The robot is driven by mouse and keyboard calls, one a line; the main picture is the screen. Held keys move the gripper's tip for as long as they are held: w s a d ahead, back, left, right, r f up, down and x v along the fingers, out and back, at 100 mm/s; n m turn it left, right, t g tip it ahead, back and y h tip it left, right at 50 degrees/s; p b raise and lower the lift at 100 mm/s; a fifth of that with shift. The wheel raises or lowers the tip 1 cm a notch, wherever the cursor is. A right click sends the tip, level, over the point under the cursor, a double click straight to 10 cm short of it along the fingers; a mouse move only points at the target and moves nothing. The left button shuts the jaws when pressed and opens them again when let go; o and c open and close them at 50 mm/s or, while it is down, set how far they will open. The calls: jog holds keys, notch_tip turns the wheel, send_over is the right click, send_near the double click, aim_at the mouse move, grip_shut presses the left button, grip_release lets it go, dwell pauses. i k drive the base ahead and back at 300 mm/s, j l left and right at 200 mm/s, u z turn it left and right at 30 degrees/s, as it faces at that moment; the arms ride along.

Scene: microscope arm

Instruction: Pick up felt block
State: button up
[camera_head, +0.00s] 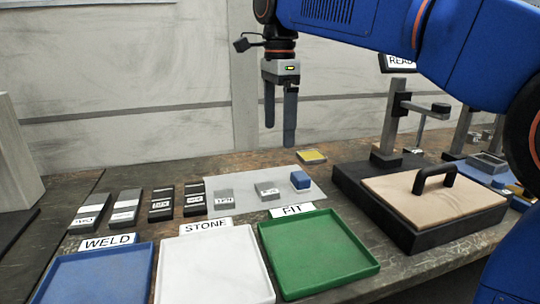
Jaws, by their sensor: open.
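My gripper (279,136) hangs from my blue arm with its fingers pointing down. It is open and empty, in the air above the back of the table. On a pale grey sheet (250,187) lie a grey labelled block (224,203), a lighter grey labelled block (267,193) and a small blue block (300,180) at the right. The labels are too small to read, so I cannot tell for sure which block is felt. All of these sit below my gripper, apart from it.
A row of several labelled dark-and-grey blocks (161,205) stands at the left. In front are a blue WELD tray (100,275), a white STONE tray (215,268) and a green FIT tray (318,250). A yellow-topped piece (311,156) lies behind the sheet. A handled box (435,200) and stand (390,120) are right.

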aim_at(300, 182)
jog(key=k+l, duration=0.7)
jog(key=l, duration=0.15)
